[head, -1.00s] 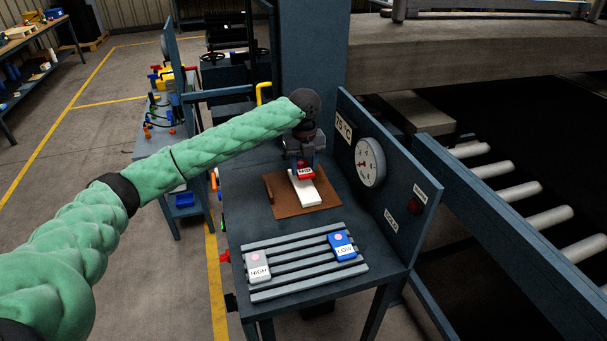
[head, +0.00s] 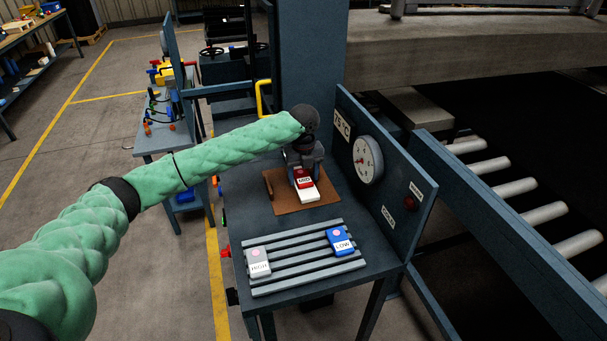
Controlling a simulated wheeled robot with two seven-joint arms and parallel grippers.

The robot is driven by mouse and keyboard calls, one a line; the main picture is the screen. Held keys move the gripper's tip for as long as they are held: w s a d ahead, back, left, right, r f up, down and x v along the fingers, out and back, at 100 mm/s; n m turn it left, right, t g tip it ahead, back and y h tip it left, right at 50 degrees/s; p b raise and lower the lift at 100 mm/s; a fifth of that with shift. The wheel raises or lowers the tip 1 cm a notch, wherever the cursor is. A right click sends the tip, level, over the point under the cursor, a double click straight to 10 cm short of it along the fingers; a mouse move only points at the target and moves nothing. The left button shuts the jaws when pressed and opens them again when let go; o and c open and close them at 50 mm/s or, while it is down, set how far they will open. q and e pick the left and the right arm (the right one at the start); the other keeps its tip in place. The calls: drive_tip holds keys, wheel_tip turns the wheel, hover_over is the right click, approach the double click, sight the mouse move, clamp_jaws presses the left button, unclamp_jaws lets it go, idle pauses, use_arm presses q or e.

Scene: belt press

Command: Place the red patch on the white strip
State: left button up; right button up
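The red patch (head: 304,181), labelled MID, is at the tip of my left gripper (head: 304,170). The gripper points down and appears shut on the patch, though its fingertips are partly hidden by the wrist and patch. The patch is over the white strip (head: 310,196) and covers its far part; I cannot tell whether it touches. The strip's near end shows, lying on a brown mat (head: 283,204) on the blue-grey bench. My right gripper is not in view.
A slatted rack (head: 302,270) at the bench's front holds a grey HIGH patch (head: 257,262) and a blue LOW patch (head: 341,242). An upright panel with a dial gauge (head: 368,160) stands close at the right. A roller conveyor (head: 545,213) lies beyond it.

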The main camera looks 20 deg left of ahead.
sight(304, 179)
use_arm(q)
drive_tip(key=shift+o, duration=0.4)
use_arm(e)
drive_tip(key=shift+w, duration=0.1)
use_arm(q)
drive_tip(key=shift+r, duration=0.1)
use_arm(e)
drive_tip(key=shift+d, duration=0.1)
use_arm(q)
drive_tip(key=shift+r, duration=0.2)
wheel_tip(304, 179, up, 4)
drive_tip(key=b, duration=0.2)
drive_tip(key=shift+r+b, duration=0.25)
drive_tip(key=shift+b, duration=0.15)
wheel_tip(304, 179, up, 7)
drive_tip(key=b, duration=0.2)
drive_tip(key=shift+r, duration=0.15)
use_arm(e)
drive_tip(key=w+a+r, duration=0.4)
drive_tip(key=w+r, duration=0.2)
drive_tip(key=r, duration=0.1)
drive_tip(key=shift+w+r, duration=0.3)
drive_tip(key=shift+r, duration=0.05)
